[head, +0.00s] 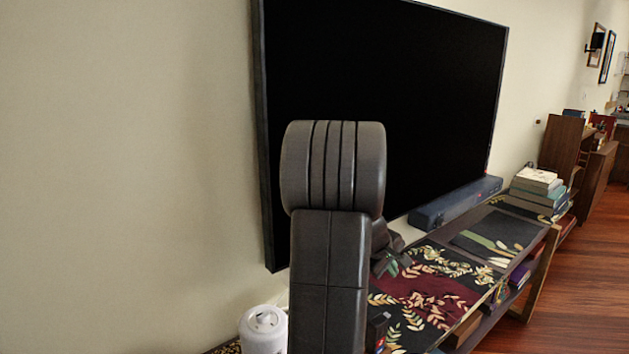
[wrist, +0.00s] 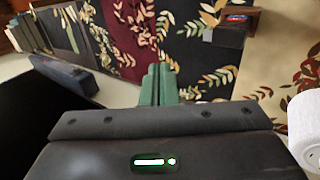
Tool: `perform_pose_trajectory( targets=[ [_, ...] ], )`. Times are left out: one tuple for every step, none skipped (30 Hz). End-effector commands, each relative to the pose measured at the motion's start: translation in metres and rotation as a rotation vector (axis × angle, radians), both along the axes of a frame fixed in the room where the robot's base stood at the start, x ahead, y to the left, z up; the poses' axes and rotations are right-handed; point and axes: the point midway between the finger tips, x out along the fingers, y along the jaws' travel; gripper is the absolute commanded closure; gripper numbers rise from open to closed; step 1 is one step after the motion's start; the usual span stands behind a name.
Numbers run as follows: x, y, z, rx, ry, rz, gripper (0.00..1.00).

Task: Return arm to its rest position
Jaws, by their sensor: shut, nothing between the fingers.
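My arm rises in the middle of the head view and hides part of the TV and the shelf behind it. My gripper (head: 393,263) shows past the right side of the arm, above the patterned cloth on the low shelf. In the wrist view my gripper (wrist: 159,70) has its two green fingers pressed together, with nothing held between them. It points toward the patterned cloth (wrist: 125,38) and looks apart from it.
A large black TV (head: 390,90) hangs behind my arm, with a dark blue soundbar (head: 455,203) below it. A white canister (head: 263,330) stands left of the arm. Books (head: 538,190) are stacked at the far shelf end. The wooden floor (head: 590,265) at right is clear.

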Motion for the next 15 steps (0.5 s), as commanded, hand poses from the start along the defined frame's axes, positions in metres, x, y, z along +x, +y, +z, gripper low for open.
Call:
perform_pose_trajectory(
  targets=[
    [-0.002,0.000,-0.016,0.002,0.011,0.000,1.00],
    [-0.001,0.000,-0.022,0.001,0.009,-0.001,1.00],
    [-0.001,0.000,-0.030,0.000,0.009,0.000,1.00],
    [-0.001,0.000,-0.037,0.001,0.008,0.000,1.00],
    [-0.001,0.000,-0.043,-0.001,0.009,-0.001,1.00],
    [-0.001,0.000,-0.051,0.001,0.008,0.000,1.00],
    [-0.001,0.000,-0.057,0.000,0.008,0.000,1.00],
    [-0.001,0.000,-0.063,0.000,0.008,-0.001,1.00],
    [-0.001,0.000,-0.072,0.000,0.008,0.000,1.00],
    [-0.001,0.000,-0.078,0.000,0.009,0.000,1.00],
    [-0.001,0.000,-0.085,0.001,0.007,-0.001,1.00],
    [-0.001,-0.001,-0.093,0.001,0.007,-0.001,1.00],
    [-0.001,-0.001,-0.100,0.001,0.008,0.000,1.00],
    [-0.002,-0.001,-0.106,0.002,0.008,-0.001,1.00],
    [-0.001,-0.002,-0.112,0.002,0.005,-0.001,1.00]
  ],
)
